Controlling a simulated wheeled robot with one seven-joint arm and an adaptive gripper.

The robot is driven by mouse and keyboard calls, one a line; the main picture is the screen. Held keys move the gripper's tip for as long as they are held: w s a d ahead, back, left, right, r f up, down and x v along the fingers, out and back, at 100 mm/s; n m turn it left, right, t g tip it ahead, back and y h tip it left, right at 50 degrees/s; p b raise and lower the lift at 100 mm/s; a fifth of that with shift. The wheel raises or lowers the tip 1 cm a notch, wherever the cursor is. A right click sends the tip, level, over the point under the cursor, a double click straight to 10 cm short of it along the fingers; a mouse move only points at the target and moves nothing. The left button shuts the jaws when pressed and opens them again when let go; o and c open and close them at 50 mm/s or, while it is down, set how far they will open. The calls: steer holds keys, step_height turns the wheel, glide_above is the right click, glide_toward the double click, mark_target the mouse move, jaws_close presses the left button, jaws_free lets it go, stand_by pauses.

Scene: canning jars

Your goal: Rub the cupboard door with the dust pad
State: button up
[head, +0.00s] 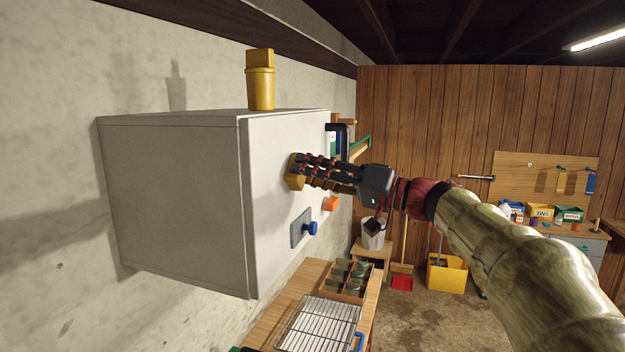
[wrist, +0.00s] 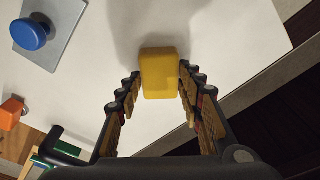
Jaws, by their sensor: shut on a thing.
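The cupboard (head: 175,190) is a grey-white box on the wall at the left. Its white door (head: 270,235) faces right and appears closed; it also fills much of the wrist view (wrist: 85,85). The dust pad (head: 294,172) is a yellow block at the upper part of the door. It also shows in the wrist view (wrist: 160,74), between the fingertips. My gripper (head: 300,170) is shut on the pad, with fingers on both sides of it. The pad is at or very close to the door's face; I cannot tell whether it touches.
A grey plate with a blue knob (head: 312,228) sits low on the door. An orange block (head: 330,203) is beyond it. A yellow container (head: 260,82) stands on the cupboard top. Below are a bench with a wire rack (head: 318,324) and a divided jar box (head: 348,281).

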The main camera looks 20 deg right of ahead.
mark_target(298, 176)
steer(key=shift+s+a+f+b, duration=0.1)
steer(key=shift+s+a+b, duration=0.95)
steer(key=shift+b, duration=0.45)
steer(key=shift+s, duration=0.25)
steer(key=shift+r+b, duration=0.3)
steer(key=shift+b, duration=0.05)
steer(key=w+d, duration=0.6)
steer(key=w, duration=0.2)
steer(key=shift+w+d+p, duration=0.2)
steer(key=shift+w+p, duration=0.1)
steer(key=shift+s, duration=0.1)
